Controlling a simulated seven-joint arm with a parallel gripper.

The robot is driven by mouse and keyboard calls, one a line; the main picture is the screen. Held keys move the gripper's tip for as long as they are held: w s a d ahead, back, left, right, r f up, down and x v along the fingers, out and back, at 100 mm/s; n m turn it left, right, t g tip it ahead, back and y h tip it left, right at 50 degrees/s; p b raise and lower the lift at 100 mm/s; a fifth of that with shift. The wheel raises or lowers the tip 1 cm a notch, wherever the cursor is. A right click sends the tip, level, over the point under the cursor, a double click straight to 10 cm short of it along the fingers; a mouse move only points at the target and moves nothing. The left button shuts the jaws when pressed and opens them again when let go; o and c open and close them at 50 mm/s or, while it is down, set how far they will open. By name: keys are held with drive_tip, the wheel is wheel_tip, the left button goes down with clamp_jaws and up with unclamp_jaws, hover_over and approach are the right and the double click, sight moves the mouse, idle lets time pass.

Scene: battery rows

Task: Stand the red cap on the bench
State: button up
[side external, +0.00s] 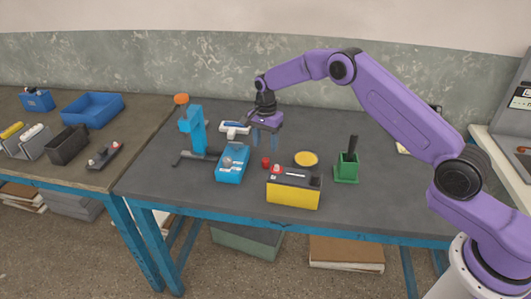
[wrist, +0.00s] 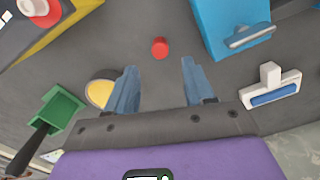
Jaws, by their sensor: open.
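The red cap (side external: 266,162) stands on the dark bench (side external: 225,208), between the blue box and the yellow and black battery. In the wrist view the red cap (wrist: 160,47) shows its round top and a bit of its side, apart from other things. My gripper (side external: 265,143) is above the bench, just behind the cap in the side view. In the wrist view my gripper (wrist: 157,75) has its two blue fingers spread, with nothing between them. The cap lies beyond the fingertips, roughly in line with the gap.
A blue box (side external: 231,165) with a handle stands left of the cap. A yellow and black battery (side external: 294,188) with a red-ringed terminal stands at its front right. A yellow disc (side external: 306,159), a green holder (side external: 346,170), a blue stand (side external: 194,130) and a white-blue tool (side external: 234,128) are nearby.

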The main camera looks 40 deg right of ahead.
sight(266, 159)
drive_tip(key=s+a+r+n, duration=0.65)
drive_tip(key=s+r, duration=0.25)
drive_tip(key=r, duration=0.3)
drive_tip(key=s+a+r+n, duration=0.1)
drive_tip(key=s+r+n, duration=0.15)
drive_tip(key=s, duration=0.35)
drive_tip(key=s+a+r+n, duration=0.1)
drive_tip(key=s+r+n, duration=0.1)
drive_tip(key=s+n, duration=0.35)
drive_tip(key=s+d+n, duration=0.3)
drive_tip(key=s, duration=0.6)
drive_tip(key=s+d+n, duration=0.4)
drive_tip(key=s, duration=0.5)
drive_tip(key=s+d+n, duration=0.4)
drive_tip(key=s, duration=0.5)
drive_tip(key=shift+s+f, duration=0.2)
drive_tip(key=shift+s, duration=0.05)
